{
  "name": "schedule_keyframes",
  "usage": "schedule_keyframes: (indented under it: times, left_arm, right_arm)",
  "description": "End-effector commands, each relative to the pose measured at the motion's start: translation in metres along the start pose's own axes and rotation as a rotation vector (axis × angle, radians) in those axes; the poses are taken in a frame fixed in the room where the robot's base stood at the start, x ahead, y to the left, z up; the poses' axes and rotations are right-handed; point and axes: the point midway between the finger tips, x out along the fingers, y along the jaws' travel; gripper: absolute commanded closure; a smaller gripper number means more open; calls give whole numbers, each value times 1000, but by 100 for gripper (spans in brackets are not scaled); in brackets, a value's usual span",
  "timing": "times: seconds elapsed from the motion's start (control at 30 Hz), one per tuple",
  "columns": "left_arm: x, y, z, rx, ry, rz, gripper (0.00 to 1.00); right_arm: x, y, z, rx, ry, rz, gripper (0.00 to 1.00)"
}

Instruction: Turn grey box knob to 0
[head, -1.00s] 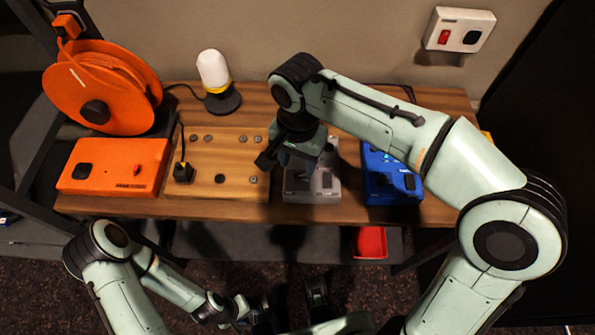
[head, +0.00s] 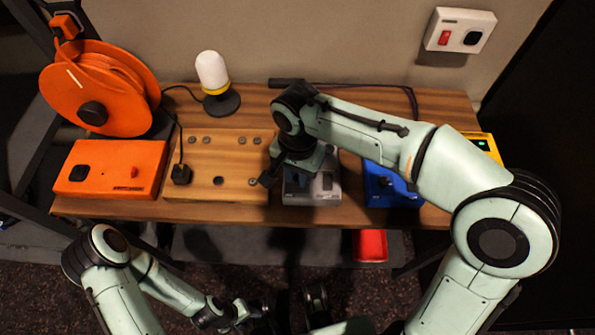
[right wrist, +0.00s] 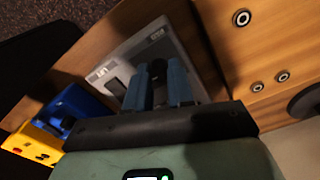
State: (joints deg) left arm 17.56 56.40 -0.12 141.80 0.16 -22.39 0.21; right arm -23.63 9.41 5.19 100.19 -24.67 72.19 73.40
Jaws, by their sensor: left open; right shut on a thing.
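The grey box (head: 325,188) sits on the wooden desk near its front edge, between a wooden panel and a blue box. My right gripper (head: 297,186) reaches down over its left part and hides much of its top. In the right wrist view the grey box (right wrist: 112,72) lies below the blue fingers. They are shut on its dark knob (right wrist: 158,68), one finger on each side. The knob's pointer and scale cannot be read. My left gripper (head: 287,305) is open and empty, low in front of the desk.
The blue box (head: 385,190) stands right of the grey box, with a yellow box (head: 488,145) behind it. The wooden panel (head: 225,160), orange box (head: 112,168), cable reel (head: 110,80) and white lamp (head: 212,72) are to the left. A red container (head: 370,246) is below.

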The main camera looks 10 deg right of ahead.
Motion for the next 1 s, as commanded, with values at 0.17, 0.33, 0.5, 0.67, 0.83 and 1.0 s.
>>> schedule_keyframes:
  times: [0.17,0.33,0.5,0.67,0.83,1.0]
  left_arm:
    - [-1,0,0,0,-1,0,56]
    - [-4,1,2,-1,-5,-1,56]
    - [-10,2,3,-1,-7,-2,56]
    - [-17,5,2,0,-5,-1,56]
    - [-24,8,2,1,-2,0,56]
    - [-31,10,1,2,0,1,56]
  right_arm:
    - [-1,0,0,-20,0,0,100]
    - [-1,0,0,-87,1,0,100]
    - [-2,0,0,-209,1,1,100]
    - [-2,0,0,-354,1,0,100]
    - [-2,0,0,-517,1,0,100]
    - [-2,0,0,-678,1,0,100]
